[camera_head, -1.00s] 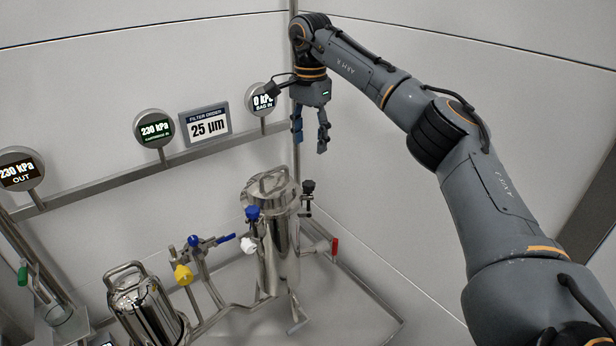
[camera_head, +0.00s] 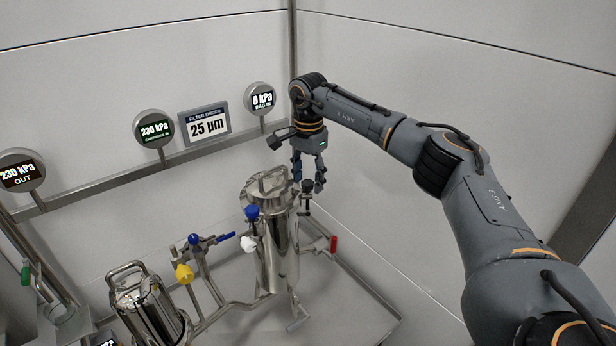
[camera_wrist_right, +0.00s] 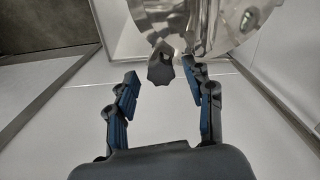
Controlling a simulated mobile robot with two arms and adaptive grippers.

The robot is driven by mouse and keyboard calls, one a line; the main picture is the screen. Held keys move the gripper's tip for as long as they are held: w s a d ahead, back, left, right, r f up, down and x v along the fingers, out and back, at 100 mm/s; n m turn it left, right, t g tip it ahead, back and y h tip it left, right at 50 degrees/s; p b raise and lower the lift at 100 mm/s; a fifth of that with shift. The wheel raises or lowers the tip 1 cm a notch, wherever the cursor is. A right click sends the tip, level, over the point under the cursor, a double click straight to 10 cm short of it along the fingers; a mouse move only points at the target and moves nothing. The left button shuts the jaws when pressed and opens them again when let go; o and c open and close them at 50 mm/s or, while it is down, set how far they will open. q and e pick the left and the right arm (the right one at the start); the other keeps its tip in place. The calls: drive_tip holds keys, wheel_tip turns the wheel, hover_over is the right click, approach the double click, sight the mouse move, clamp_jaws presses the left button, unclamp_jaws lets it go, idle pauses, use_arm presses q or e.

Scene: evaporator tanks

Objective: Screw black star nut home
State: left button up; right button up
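The black star nut (camera_head: 307,186) sits on the right side of the tall steel filter housing (camera_head: 278,240), near its lid. In the right wrist view the nut (camera_wrist_right: 160,66) is a dark lobed knob just beyond and between the fingertips. My right gripper (camera_head: 308,188) hangs pointing down over the nut in the head view. It also shows in the right wrist view (camera_wrist_right: 162,88), with its blue-padded fingers spread and nothing held. The fingers partly overlap the nut in the head view, and I see no clear contact. My left gripper is not in view.
A blue-handled knob (camera_head: 252,212) and a white valve knob (camera_head: 248,244) stand at the housing's left. A red handle (camera_head: 333,245) is at its right. A smaller steel housing (camera_head: 145,305) stands front left.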

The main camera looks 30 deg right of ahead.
clamp_jaws()
drive_tip(key=shift+m, duration=0.3)
drive_tip(key=m+p, duration=0.1)
drive_tip(key=m, duration=0.2)
drive_tip(key=shift+m+p, duration=0.3)
drive_tip(key=m+p, duration=0.1)
drive_tip(key=m, duration=0.4)
drive_tip(key=m+p, duration=0.1)
drive_tip(key=m, duration=0.3)
drive_tip(key=shift+m, duration=0.4)
drive_tip(key=m+p, duration=0.1)
drive_tip(key=m, duration=0.3)
drive_tip(key=shift+w+m, duration=0.1)
drive_tip(key=shift+m, duration=0.3)
